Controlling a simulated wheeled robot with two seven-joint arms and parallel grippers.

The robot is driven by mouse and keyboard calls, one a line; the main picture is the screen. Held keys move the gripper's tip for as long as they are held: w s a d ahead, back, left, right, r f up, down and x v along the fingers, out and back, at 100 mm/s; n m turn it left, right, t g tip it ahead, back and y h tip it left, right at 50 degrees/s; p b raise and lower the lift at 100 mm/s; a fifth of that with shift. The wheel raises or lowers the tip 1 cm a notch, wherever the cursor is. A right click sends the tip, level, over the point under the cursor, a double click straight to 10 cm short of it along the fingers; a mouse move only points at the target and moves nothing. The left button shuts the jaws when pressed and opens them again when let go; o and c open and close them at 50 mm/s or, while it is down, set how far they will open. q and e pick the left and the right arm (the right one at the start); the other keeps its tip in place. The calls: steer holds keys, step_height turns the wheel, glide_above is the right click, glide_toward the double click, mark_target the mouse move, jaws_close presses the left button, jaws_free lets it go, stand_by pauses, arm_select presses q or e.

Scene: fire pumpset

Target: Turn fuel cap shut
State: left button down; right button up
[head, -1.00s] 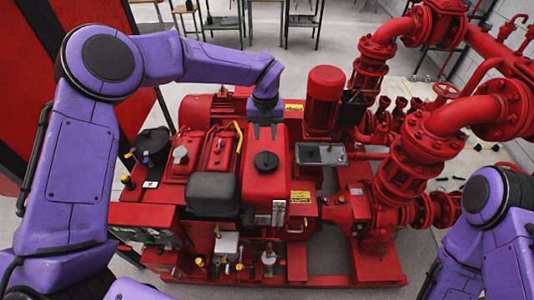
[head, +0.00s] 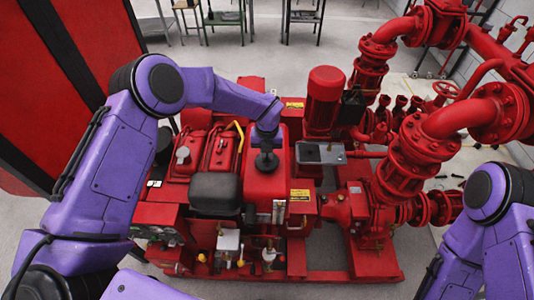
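The black round fuel cap (head: 266,162) sits on top of the red fuel tank (head: 264,188) near the middle of the pumpset. My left gripper (head: 266,148) points down at the cap from behind and above, its dark fingers overlapping the cap's far side in the head view. I cannot tell whether the fingers touch the cap or how far apart they are. My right arm shows at the lower right, but its gripper is out of view.
A dark grey rounded box (head: 214,190) stands just left of the tank. A red upright cylinder (head: 324,98) rises behind right, with a grey metal box (head: 320,153) in front of it. Large red pipes (head: 424,140) fill the right side.

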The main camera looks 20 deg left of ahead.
stand_by(0.3)
arm_select(q)
steer(key=shift+f+m+b, duration=0.1)
steer(key=shift+m+b, duration=0.5)
steer(key=shift+m, duration=0.2)
steer(key=shift+m+b, duration=0.6)
steer(key=shift+m, duration=0.6)
steer(key=m, duration=0.4)
steer(key=shift+b, duration=0.4)
steer(key=m, duration=0.9)
steer(key=shift+m, duration=0.4)
steer(key=shift+r, duration=0.2)
steer(key=c, duration=1.2)
jaws_free()
steer(key=shift+o, duration=0.2)
